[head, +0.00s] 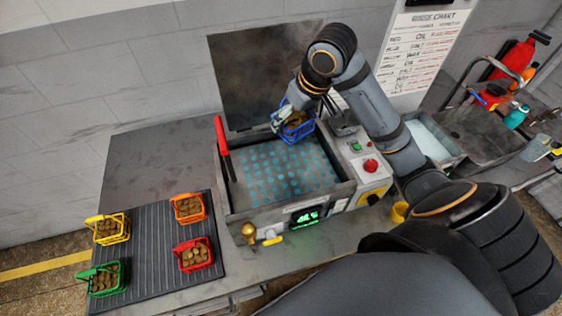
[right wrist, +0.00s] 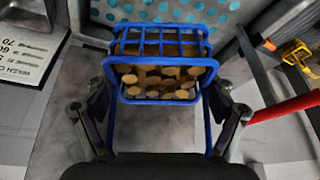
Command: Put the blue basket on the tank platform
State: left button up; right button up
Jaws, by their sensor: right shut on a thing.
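The blue basket (head: 298,131) hangs over the back right part of the open tank in the head view, with brown lumps inside. My right gripper (head: 287,113) is shut on its handle. In the right wrist view the blue basket (right wrist: 163,99) sits between the two fingers, its handle running down on both sides toward the palm. The tank platform (head: 285,178) is a flat plate with teal dots inside the tank; the basket appears above it, but the exact gap is hard to tell. My left gripper is not in view.
The raised tank lid (head: 262,75) stands behind. A red lever (head: 222,137) rises at the tank's left edge, and a control box (head: 365,170) with a red button is on the right. Yellow, orange, green and red baskets stand on a ribbed mat (head: 150,245).

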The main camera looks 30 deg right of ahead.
jog(key=b, duration=0.4)
send_over(288, 161)
jog(key=s, duration=0.2)
notch_tip(288, 161, down, 4)
jog(key=shift+w+f, duration=0.1)
jog(key=shift+w, duration=0.05)
jog(key=shift+w+d+f, duration=0.1)
jog(key=shift+w, duration=0.1)
jog(key=shift+w+f, duration=0.15)
jog(key=f+b, duration=0.1)
jog(key=f, duration=0.1)
jog(key=f+b, duration=0.1)
jog(key=f, duration=0.2)
jog(key=shift+s, duration=0.2)
jog(key=shift+f, duration=0.3)
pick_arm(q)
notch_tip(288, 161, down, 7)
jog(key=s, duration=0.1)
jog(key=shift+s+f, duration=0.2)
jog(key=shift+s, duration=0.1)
pick_arm(e)
jog(key=shift+f, duration=2)
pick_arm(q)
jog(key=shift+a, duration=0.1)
pick_arm(e)
jog(key=o, duration=1.5)
jog(key=shift+f, duration=0.1)
